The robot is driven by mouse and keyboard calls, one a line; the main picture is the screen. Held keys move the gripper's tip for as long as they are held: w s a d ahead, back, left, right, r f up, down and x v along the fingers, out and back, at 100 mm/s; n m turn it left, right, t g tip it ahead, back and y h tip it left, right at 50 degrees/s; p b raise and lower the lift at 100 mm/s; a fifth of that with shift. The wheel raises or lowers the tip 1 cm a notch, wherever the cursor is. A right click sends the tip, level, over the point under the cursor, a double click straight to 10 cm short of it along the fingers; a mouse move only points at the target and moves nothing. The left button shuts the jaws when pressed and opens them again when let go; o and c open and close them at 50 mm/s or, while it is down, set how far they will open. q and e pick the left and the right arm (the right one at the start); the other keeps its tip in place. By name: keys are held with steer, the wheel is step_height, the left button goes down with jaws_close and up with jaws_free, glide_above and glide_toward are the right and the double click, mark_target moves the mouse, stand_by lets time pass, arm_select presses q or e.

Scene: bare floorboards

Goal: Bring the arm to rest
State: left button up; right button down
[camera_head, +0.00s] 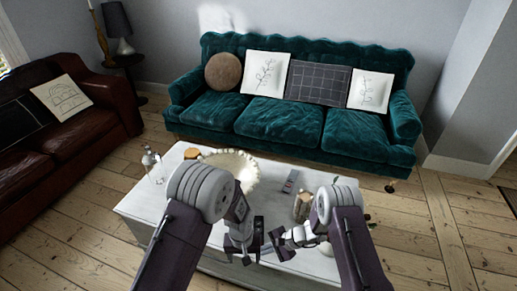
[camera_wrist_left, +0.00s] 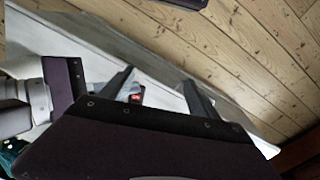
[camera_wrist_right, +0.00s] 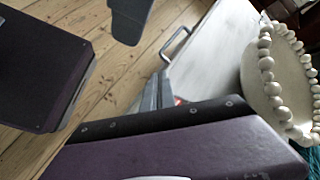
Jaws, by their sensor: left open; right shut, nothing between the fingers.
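My left gripper (camera_head: 243,255) hangs over the near side of the white table in the head view. In the left wrist view its two fingers (camera_wrist_left: 158,78) are spread apart, with nothing held between them. My right gripper (camera_head: 276,243) is close beside it, pointing left. In the right wrist view its fingers (camera_wrist_right: 160,82) are together and empty. Both arms reach forward, bent at the wrists, with the two grippers very near each other; I cannot tell whether they touch.
The white table (camera_head: 140,205) carries a beaded cream bowl (camera_head: 240,165), a clear bottle (camera_head: 152,168), a small grey object (camera_head: 291,181) and a jar (camera_head: 301,208). A teal sofa (camera_head: 280,121) stands behind, a brown leather sofa (camera_head: 92,126) at left. Bare floorboards (camera_head: 440,235) lie right.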

arm_select(q)
steer(key=s+a+r+t, duration=0.1)
steer(key=s+a+r, duration=0.4)
steer(key=a+r, duration=0.25)
steer(key=s+a+r, duration=0.6)
steer(key=r, duration=0.2)
arm_select(e)
steer(key=s+d+r+n+h, duration=0.45)
steer(key=s+d+r, duration=0.35)
steer(key=r, duration=0.3)
steer(key=s+d+r+n+h, duration=0.45)
steer(key=s+d+r, duration=0.35)
steer(key=r, duration=0.4)
arm_select(q)
step_height(320, 180, up, 10)
steer(key=p, duration=0.9)
steer(key=shift+w+d+p, duration=0.25)
steer(key=shift+w+p, duration=0.15)
arm_select(e)
step_height(320, 180, up, 10)
steer(key=n, duration=0.1)
steer(key=shift+d+f, duration=0.2)
steer(key=shift+d, duration=0.15)
arm_select(q)
steer(key=shift+f, duration=0.1)
